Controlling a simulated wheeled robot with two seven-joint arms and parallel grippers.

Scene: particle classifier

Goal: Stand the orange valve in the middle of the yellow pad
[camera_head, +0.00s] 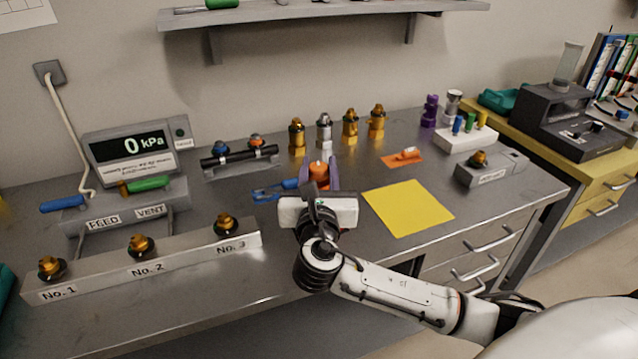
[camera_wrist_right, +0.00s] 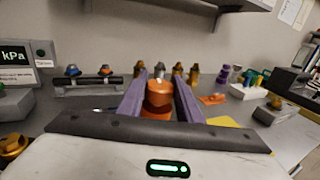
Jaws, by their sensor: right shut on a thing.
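The orange valve (camera_head: 319,171) is upright between the fingers of my right gripper (camera_head: 320,178), which is shut on it. In the right wrist view the orange valve (camera_wrist_right: 158,100) shows between the two purple-grey fingers of the right gripper (camera_wrist_right: 160,104). The head view does not clearly show whether its base touches the bench. The yellow pad (camera_head: 408,208) lies flat on the bench to the right of the gripper, bare and empty. A corner of the yellow pad (camera_wrist_right: 222,121) shows in the right wrist view. My left gripper is in neither view.
Several brass and silver valves (camera_head: 350,126) stand behind the gripper. Blue-handled pliers (camera_head: 272,191) lie just left of it. An orange tag (camera_head: 403,157) lies behind the pad. A grey block (camera_head: 491,170) stands to the right. The numbered rail (camera_head: 190,250) is at front left.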

